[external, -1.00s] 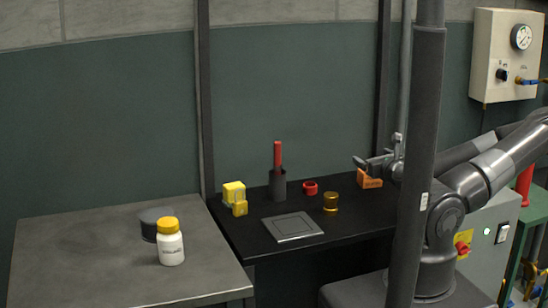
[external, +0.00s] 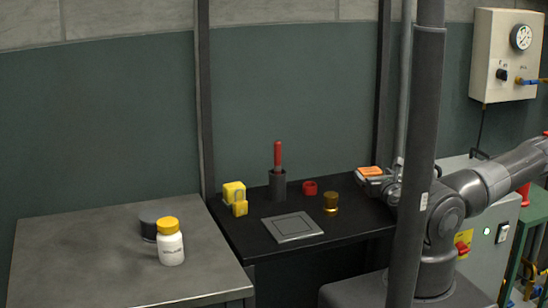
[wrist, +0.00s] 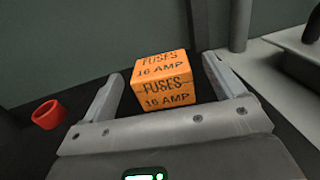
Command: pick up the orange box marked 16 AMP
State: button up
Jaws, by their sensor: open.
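The orange box (wrist: 165,92), printed "FUSES 16 AMP" on its top and front, sits on the black bench top. In the wrist view it stands between the two open fingers of my gripper (wrist: 163,84), with a gap visible on the right side and the left finger close to its left side. In the external view the top of the orange box (external: 370,171) shows above my gripper (external: 368,180), which hides its lower part. My gripper is low at the bench's right end, level with the box.
A red ring (external: 310,187) and a brass cylinder (external: 330,202) stand left of my gripper. A dark post (external: 412,160) crosses before my arm.

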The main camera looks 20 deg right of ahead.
aim_at(368, 168)
jog(key=w, duration=0.5)
jog(key=shift+w+d, duration=0.15)
jog(key=shift+d, duration=0.25)
jog(key=shift+c, duration=0.5)
jog(key=c, duration=1)
jog(key=shift+r, duration=0.1)
